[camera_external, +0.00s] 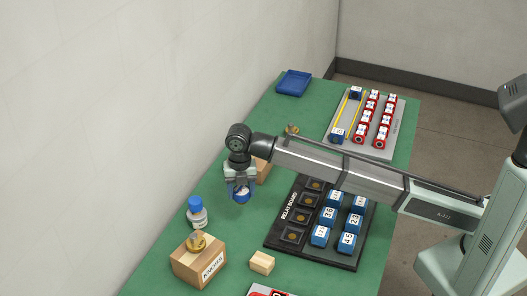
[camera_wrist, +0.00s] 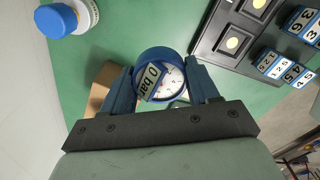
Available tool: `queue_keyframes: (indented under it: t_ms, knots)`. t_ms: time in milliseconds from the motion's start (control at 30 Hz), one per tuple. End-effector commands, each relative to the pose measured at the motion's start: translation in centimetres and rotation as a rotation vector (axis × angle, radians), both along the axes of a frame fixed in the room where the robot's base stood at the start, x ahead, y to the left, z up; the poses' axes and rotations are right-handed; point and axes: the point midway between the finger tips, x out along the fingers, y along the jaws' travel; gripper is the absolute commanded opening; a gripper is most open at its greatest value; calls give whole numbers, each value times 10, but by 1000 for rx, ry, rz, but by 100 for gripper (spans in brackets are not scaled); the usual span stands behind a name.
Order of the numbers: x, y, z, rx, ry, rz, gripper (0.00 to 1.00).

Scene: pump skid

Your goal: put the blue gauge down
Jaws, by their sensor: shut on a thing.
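The blue gauge (camera_wrist: 171,66) is a round dial with a blue rim and a white face, with a tag reading "0 bar" across it. My gripper (camera_wrist: 163,88) is shut on it, one finger at each side of the rim in the wrist view. In the external view my gripper (camera_external: 240,182) points down, with the gauge (camera_external: 241,194) between its fingers over the green table (camera_external: 215,260). I cannot tell exactly how high the gauge is above the table.
A black relay board (camera_external: 278,240) with blue numbered blocks lies to the right. A bottle with a blue cap (camera_external: 197,213), a wooden block marked "KNOCKER" (camera_external: 200,268) and a small wooden block (camera_external: 262,263) stand nearer. A blue tray (camera_external: 293,83) is at the far end.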

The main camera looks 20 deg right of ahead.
Motion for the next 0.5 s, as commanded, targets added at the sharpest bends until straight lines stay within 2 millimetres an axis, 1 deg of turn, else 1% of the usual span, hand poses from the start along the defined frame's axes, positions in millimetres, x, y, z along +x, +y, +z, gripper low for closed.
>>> queue_keyframes:
  t_ms: [33,167,400,500]
  knots:
    - [-12,4,0,0,0,26,24]
    - [-35,13,0,0,0,79,24]
    - [-34,13,-34,-2,1,79,24]
    - [-33,13,-43,-1,1,79,24]
